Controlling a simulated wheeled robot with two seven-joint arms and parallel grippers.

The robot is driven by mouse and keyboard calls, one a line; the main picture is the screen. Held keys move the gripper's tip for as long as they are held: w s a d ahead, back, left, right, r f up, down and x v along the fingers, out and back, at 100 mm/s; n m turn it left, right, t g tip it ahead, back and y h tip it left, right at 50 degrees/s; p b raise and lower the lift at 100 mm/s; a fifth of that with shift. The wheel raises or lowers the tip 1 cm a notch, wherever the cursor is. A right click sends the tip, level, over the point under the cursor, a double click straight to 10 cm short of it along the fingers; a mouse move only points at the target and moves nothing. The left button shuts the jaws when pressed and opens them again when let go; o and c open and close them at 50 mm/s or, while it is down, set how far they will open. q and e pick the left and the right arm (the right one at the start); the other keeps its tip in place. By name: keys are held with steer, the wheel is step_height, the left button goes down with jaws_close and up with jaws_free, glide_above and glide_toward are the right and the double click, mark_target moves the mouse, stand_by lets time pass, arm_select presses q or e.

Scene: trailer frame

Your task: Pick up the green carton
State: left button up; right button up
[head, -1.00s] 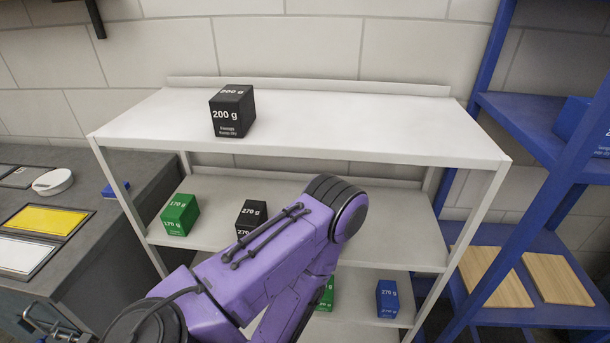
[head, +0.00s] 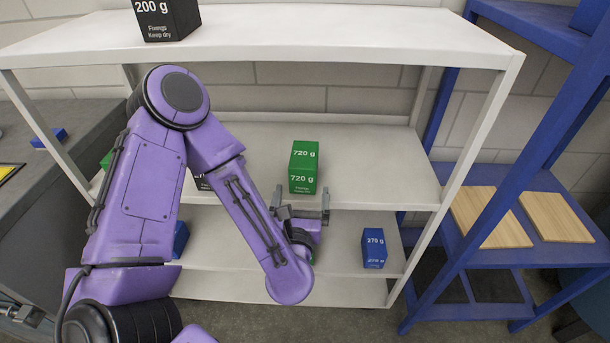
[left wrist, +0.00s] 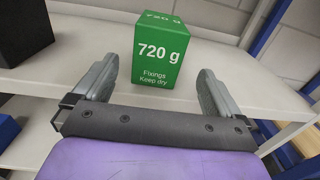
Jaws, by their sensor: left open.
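A green carton marked 720 g (head: 303,168) stands upright on the middle shelf, near its front edge. It also shows in the left wrist view (left wrist: 158,52), between and just beyond the fingertips. My left gripper (head: 304,208) is open and in front of this carton, with its fingers to either side. It holds nothing. A second green carton (head: 106,160) at the left of the middle shelf is mostly hidden by my left arm. A bit of green shows behind the gripper lower down; I cannot tell what it is. My right gripper is not in view.
A black 200 g box (head: 167,18) stands on the white top shelf (head: 330,38). A black box (head: 201,181) is partly behind my arm. A blue 270 g box (head: 374,248) is on the lower shelf. The middle shelf right of the carton is clear.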

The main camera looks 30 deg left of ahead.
mark_target(304, 168)
arm_select(q)
steer(key=p+x, duration=0.1)
steer(key=x, duration=0.1)
steer(key=p+x, duration=0.1)
steer(key=x, duration=0.2)
steer(key=p+x, duration=0.1)
steer(key=x, duration=0.2)
steer(key=shift+s+a+r, duration=0.1)
steer(key=shift+s+r, duration=0.05)
steer(key=shift+r, duration=0.25)
steer(key=shift+w+a+f, duration=0.15)
steer(key=shift+w+a, duration=0.1)
steer(key=shift+w, duration=0.2)
steer(key=shift+c, duration=0.9)
steer(key=c, duration=1.5)
